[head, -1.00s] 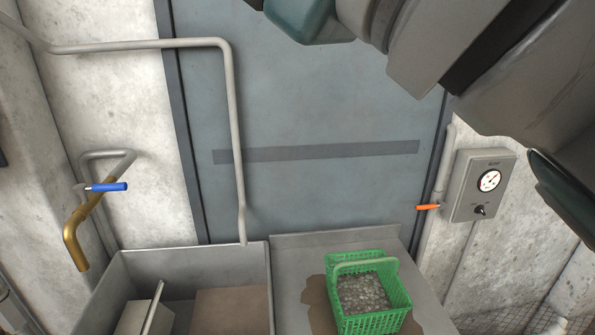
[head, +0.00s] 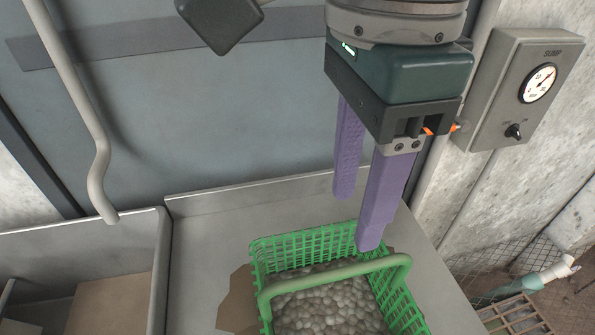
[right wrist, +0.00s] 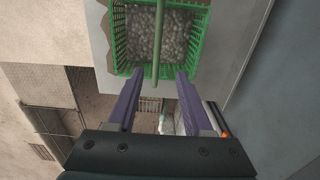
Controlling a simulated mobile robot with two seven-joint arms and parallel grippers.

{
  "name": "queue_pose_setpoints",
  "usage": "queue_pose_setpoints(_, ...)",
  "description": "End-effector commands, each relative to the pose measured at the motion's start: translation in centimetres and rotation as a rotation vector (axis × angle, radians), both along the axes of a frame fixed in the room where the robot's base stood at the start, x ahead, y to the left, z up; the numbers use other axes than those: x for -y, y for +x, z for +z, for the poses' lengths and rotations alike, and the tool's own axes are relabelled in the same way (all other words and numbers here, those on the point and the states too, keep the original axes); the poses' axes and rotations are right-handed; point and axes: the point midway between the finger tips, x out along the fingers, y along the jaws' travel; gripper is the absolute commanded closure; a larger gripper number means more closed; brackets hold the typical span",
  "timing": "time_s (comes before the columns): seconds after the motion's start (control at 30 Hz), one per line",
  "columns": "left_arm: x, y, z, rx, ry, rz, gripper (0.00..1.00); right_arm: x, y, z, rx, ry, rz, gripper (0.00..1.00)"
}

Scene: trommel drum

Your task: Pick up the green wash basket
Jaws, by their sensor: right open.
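The green wash basket (head: 312,246) stands on the grey metal counter, full of grey pebbles, with its green handle (head: 335,275) arched across the top. It also shows in the right wrist view (right wrist: 203,45), where the handle (right wrist: 159,45) runs toward the gap between my fingers. My right gripper (head: 358,222) is open and empty, pointing down above the back of the basket. Its two purple fingers (right wrist: 157,75) are on either side of the handle's line in the wrist view; I cannot tell how far above it they are. My left gripper is not in view.
The counter (head: 205,235) has a raised back edge and a brown patch under the basket. A grey sink (head: 70,240) adjoins on the left, with a pipe (head: 85,120) above it. A gauge box (head: 530,95) is on the wall at the right.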

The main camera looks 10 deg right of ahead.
Motion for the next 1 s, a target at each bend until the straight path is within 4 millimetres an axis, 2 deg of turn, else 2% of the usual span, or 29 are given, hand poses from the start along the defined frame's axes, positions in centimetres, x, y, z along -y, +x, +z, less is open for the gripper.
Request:
queue_pose_setpoints(0.13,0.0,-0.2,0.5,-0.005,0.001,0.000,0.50,0.0,-0.2,-2.2,-0.007,0.001,-0.001,0.49)
queue_pose_setpoints(0.37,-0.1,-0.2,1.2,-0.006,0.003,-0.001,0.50,-0.1,-0.2,-4.3,-0.007,0.003,0.000,0.49)
queue_pose_setpoints(0.6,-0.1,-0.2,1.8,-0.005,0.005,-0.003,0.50,-0.1,-0.3,-8.0,-0.006,0.004,0.000,0.49)
queue_pose_setpoints(0.87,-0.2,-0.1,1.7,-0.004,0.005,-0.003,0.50,-0.1,-0.2,-8.6,-0.002,0.006,0.002,0.49)
queue_pose_setpoints(1.0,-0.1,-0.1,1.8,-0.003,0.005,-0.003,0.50,-0.1,-0.2,-8.6,-0.003,0.006,0.001,0.61)
